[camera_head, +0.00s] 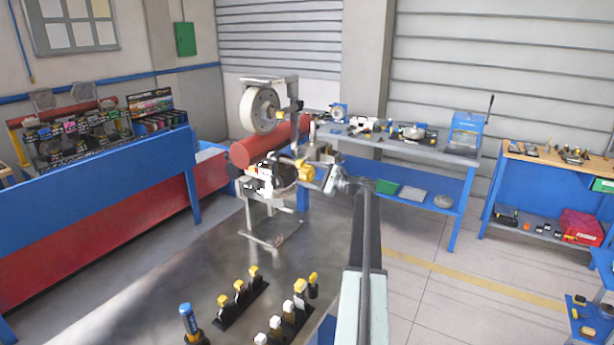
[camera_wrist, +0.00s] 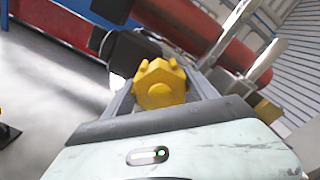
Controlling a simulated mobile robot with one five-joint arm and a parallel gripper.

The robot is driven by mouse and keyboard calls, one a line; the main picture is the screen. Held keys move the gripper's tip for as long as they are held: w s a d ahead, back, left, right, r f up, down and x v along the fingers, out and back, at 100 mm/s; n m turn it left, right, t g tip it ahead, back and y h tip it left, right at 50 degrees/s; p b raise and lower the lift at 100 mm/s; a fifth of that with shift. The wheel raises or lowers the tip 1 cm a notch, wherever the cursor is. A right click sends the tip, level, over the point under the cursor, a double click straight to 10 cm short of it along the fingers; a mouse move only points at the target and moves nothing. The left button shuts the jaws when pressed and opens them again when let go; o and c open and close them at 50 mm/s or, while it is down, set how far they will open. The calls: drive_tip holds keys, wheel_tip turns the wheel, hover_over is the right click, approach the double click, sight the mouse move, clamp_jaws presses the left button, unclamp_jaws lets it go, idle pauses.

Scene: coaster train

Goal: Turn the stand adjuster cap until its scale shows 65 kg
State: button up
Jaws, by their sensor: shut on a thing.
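The stand adjuster cap, a yellow knob with lobes, is between the fingers of my gripper (camera_wrist: 161,80) in the wrist view. My gripper is shut on this cap (camera_wrist: 160,92), one finger on each side. In the head view the yellow cap (camera_head: 304,171) is on the near right side of the stand (camera_head: 272,229), below a red cylinder, with my gripper (camera_head: 318,176) coming from the right. The cap's scale cannot be read in either view.
The red cylinder (camera_head: 262,143) and a pale wheel (camera_head: 259,110) are just above the cap. A dark metal bench top (camera_head: 190,262) lies below, with yellow- and white-topped tools (camera_head: 239,290) near its front. A blue workbench (camera_head: 400,150) stands behind.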

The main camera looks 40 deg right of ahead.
drive_tip(key=shift+f+m, duration=0.1)
drive_tip(key=shift+m, duration=0.3)
drive_tip(key=o, duration=1.4)
drive_tip(key=shift+c, duration=0.2)
drive_tip(key=shift+s, duration=0.15)
drive_tip(key=v, duration=0.7)
drive_tip(key=shift+s, duration=0.3)
drive_tip(key=shift+d, duration=0.1)
